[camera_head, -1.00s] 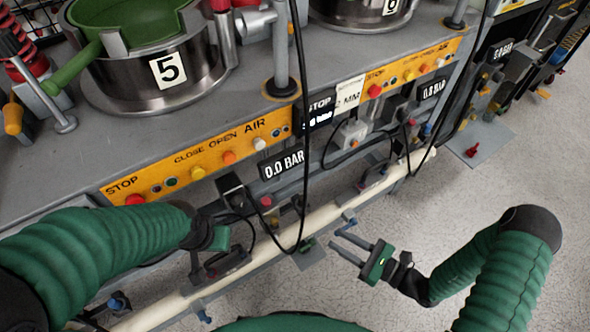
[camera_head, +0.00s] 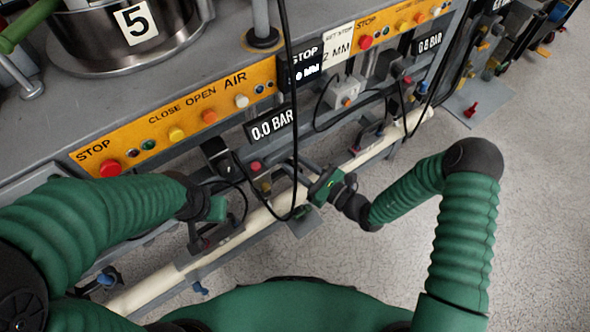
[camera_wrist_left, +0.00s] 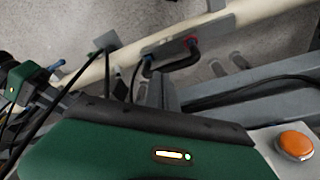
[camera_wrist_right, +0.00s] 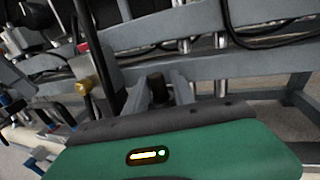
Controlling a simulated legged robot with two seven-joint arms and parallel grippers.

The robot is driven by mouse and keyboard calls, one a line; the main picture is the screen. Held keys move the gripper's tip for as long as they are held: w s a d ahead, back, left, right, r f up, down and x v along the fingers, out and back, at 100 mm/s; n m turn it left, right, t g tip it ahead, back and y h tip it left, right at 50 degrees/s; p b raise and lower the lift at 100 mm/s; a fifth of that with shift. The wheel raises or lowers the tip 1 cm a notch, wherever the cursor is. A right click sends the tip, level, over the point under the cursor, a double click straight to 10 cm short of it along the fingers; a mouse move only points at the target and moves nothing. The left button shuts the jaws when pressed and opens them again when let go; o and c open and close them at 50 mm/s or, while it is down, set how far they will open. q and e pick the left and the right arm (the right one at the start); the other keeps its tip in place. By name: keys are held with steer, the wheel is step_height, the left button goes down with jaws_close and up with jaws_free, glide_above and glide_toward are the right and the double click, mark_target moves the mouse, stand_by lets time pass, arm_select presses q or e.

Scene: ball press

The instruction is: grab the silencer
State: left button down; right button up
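A dark, short cylinder (camera_wrist_right: 157,88), which looks like the silencer, shows in the right wrist view just beyond my right gripper. It sits between the two grey fingers in that view; I cannot tell whether they touch it. I cannot make it out in the head view. My right gripper (camera_head: 303,172) is at the lower frame below the 0.0 BAR sign, its fingers apart and pointing up-left. My left gripper (camera_head: 216,210) hangs in front of the machine by the cream pipe, its fingers mostly hidden. In the left wrist view I cannot tell their opening.
The orange button panel (camera_head: 190,118) and the 0.0 BAR sign (camera_head: 271,130) are above my grippers. A black cable (camera_head: 289,90) hangs close by my right gripper. The cream pipe (camera_head: 160,288) runs along the machine's foot.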

steer(key=shift+w+a, duration=0.15)
steer(key=shift+a, duration=0.3)
jaws_close()
steer(key=shift+d, duration=0.1)
steer(key=shift+r, duration=0.15)
